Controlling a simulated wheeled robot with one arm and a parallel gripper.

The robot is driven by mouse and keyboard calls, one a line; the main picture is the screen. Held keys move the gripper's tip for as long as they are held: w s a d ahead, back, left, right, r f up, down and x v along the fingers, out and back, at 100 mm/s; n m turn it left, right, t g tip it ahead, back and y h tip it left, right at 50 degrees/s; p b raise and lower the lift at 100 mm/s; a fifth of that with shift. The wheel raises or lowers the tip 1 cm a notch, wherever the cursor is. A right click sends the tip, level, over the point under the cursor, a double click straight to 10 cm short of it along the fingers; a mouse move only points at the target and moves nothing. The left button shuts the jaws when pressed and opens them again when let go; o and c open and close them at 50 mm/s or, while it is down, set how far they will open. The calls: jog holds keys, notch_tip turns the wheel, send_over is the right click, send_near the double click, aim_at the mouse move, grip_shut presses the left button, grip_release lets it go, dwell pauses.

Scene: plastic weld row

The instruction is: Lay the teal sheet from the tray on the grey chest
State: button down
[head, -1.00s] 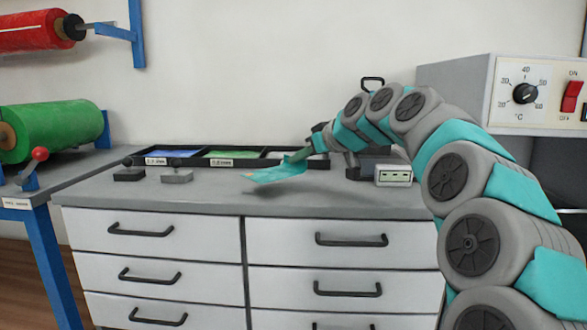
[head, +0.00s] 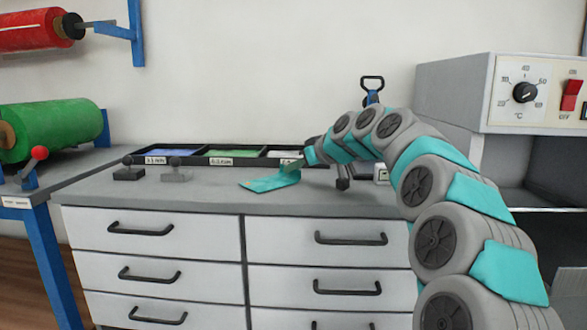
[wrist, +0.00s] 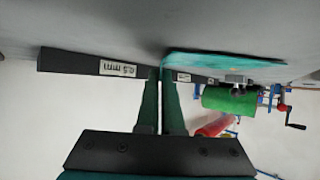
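The teal sheet (head: 268,181) is a thin floppy piece at the front of the tray, over the grey chest's top (head: 215,197). Its left part looks flat on or just above the top; I cannot tell if it touches. Its right end rises to my gripper (head: 292,165). In the wrist view the sheet (wrist: 225,65) runs out from between the nearly closed fingers of my gripper (wrist: 160,78). The black tray (head: 250,162) stands along the back of the chest, with blue, green and pale sheets in labelled compartments.
Two small weights or clamps, one black (head: 129,173) and one grey (head: 176,175), stand left of the sheet. A blue-handled tool (head: 372,92) stands behind my arm. A control box (head: 520,95) is at the right. A green roll (head: 52,130) is at the left.

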jog(key=shift+f, duration=0.25)
jog(key=c, duration=1.1)
grip_release()
jog(key=shift+r, duration=0.1)
jog(key=shift+r, duration=0.15)
jog(key=v, duration=1.2)
